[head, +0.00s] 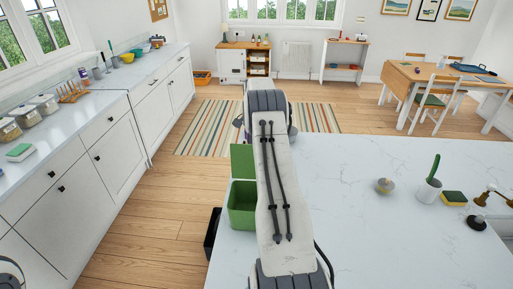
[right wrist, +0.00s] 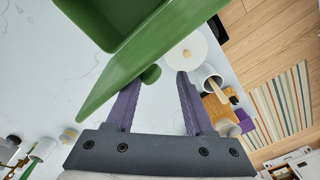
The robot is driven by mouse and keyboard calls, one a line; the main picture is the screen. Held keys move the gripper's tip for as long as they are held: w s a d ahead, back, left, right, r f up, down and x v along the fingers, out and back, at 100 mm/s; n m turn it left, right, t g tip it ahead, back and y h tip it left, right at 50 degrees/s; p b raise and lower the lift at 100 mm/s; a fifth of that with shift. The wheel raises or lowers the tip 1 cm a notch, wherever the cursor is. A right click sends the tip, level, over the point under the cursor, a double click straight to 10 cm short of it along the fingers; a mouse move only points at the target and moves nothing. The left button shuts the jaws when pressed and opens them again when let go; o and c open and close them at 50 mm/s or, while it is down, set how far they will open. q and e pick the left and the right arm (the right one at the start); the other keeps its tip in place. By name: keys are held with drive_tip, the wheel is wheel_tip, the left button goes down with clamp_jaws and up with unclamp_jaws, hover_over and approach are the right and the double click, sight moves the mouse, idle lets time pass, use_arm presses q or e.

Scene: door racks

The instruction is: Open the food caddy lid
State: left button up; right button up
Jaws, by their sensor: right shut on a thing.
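The green food caddy (head: 241,208) stands at the left edge of the white marble counter, its open inside partly showing. Its green lid (head: 242,160) is raised at the far side of the box, and my right arm covers the right part of both. In the right wrist view the lid (right wrist: 145,60) crosses as a slanted slab beside the open caddy (right wrist: 88,22). A round green knob (right wrist: 151,74) shows at the lid's edge. My right gripper (right wrist: 157,82) is at the lid by this knob, shut on the lid. The exact contact is partly hidden. My left gripper is out of view.
A dark bin (head: 212,232) stands on the floor left of the counter. On the counter's right are a small round object (head: 384,186), a brush in a white pot (head: 429,188) and a sponge (head: 453,198). The counter's middle is clear.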

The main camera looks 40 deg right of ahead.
drive_tip(key=shift+o, duration=1.2)
drive_tip(key=shift+w+f, duration=0.3)
drive_tip(key=shift+f, duration=0.15)
wheel_tip(320, 180, up, 10)
drive_tip(key=b, duration=0.2)
drive_tip(key=shift+s+d+r, duration=0.15)
drive_tip(key=shift+s+r, duration=0.1)
